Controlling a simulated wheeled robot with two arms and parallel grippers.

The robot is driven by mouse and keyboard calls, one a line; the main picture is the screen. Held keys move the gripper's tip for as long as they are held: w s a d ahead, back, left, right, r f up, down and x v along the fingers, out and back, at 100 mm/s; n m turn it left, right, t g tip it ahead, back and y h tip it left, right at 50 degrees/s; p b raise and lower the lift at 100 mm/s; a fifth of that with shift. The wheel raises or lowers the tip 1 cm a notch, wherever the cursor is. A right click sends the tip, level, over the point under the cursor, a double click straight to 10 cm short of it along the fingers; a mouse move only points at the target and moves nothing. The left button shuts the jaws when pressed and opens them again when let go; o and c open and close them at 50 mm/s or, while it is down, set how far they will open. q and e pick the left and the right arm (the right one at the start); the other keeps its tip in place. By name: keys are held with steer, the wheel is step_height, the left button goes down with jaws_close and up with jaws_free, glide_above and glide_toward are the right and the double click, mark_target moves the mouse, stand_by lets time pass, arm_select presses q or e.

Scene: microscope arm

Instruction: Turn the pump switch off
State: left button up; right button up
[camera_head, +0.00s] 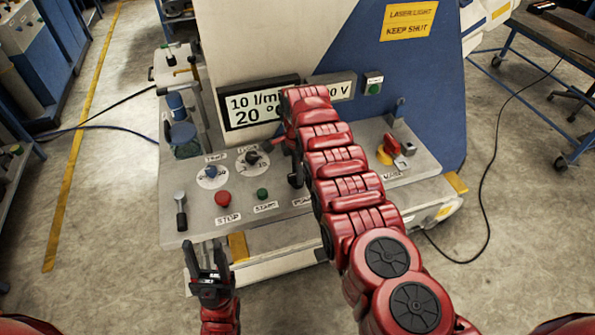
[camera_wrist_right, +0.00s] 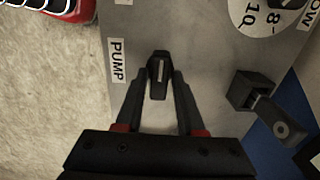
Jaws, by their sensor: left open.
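The pump switch (camera_wrist_right: 158,77) is a small black knob with a white mark beside the PUMP label (camera_wrist_right: 117,61) in the right wrist view. In the head view my right arm hides the switch, and only part of its label (camera_head: 301,201) shows. My right gripper (camera_wrist_right: 163,84) has one finger on each side of the knob; whether both touch it is unclear. In the head view the right gripper (camera_head: 296,168) is dark and partly covered by my red arm. My left gripper (camera_head: 208,258) is open and empty, in front of the panel's lower left edge.
The grey panel (camera_head: 340,213) carries a red STOP button (camera_head: 223,198), a green START button (camera_head: 262,194), dials, and a red-yellow switch (camera_head: 389,150). A display (camera_head: 258,104) stands behind, reading 20 degrees. A black lever (camera_wrist_right: 268,107) is right of the pump switch. Open floor lies around.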

jaws_close()
